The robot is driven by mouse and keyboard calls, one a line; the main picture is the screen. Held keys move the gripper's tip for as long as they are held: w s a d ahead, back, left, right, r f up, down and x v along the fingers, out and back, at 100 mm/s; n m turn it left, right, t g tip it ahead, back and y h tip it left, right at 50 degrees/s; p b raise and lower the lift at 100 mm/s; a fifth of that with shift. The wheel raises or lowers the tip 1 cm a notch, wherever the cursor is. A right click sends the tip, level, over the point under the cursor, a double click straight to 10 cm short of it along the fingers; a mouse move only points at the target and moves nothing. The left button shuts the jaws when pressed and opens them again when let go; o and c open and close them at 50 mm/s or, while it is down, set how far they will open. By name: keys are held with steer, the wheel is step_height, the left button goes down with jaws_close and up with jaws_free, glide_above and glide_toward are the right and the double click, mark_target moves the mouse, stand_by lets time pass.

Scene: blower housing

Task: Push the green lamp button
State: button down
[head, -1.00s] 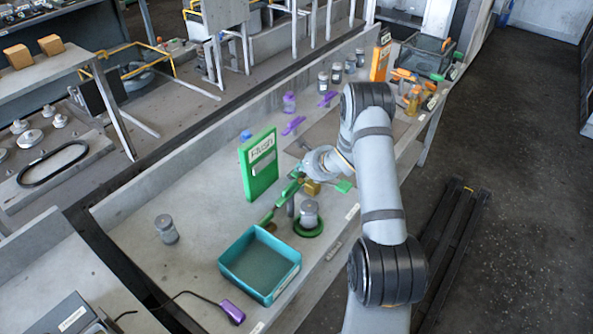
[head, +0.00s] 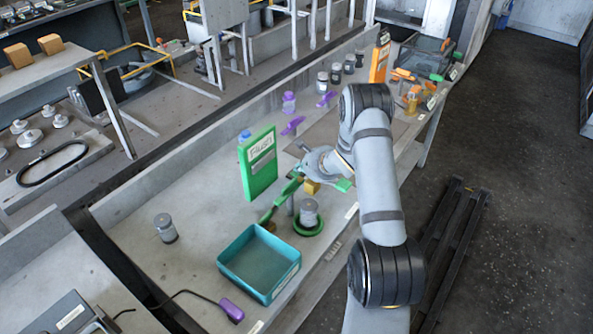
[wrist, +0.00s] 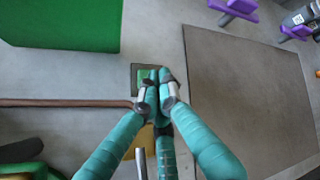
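The green lamp button (wrist: 143,74) is a small green square in a dark frame on the grey bench, in the wrist view. My gripper (wrist: 156,92) has teal fingers with grey tips drawn together. The tips overlap the button's lower right part in that view and hide some of it. I cannot tell whether they touch it. No object shows between the tips. In the head view my wrist (head: 322,161) is low over the bench, to the right of the green board; the fingers and the button cannot be clearly made out there.
A green board (head: 258,165) with a white label stands left of my wrist. A yellow block (head: 312,187), a jar on a green ring (head: 309,226) and a teal tray (head: 259,264) are close by. A grey mat (wrist: 252,100) lies right of the button.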

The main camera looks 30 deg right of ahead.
mark_target(299, 174)
steer(key=shift+s+a+f+g, duration=0.3)
steer(key=shift+s+a+f, duration=0.2)
steer(key=shift+a+f, duration=0.35)
steer(key=r+p, duration=0.6)
steer(key=shift+w+d, duration=0.3)
steer(key=shift+w, duration=0.1)
steer(key=shift+d, duration=0.15)
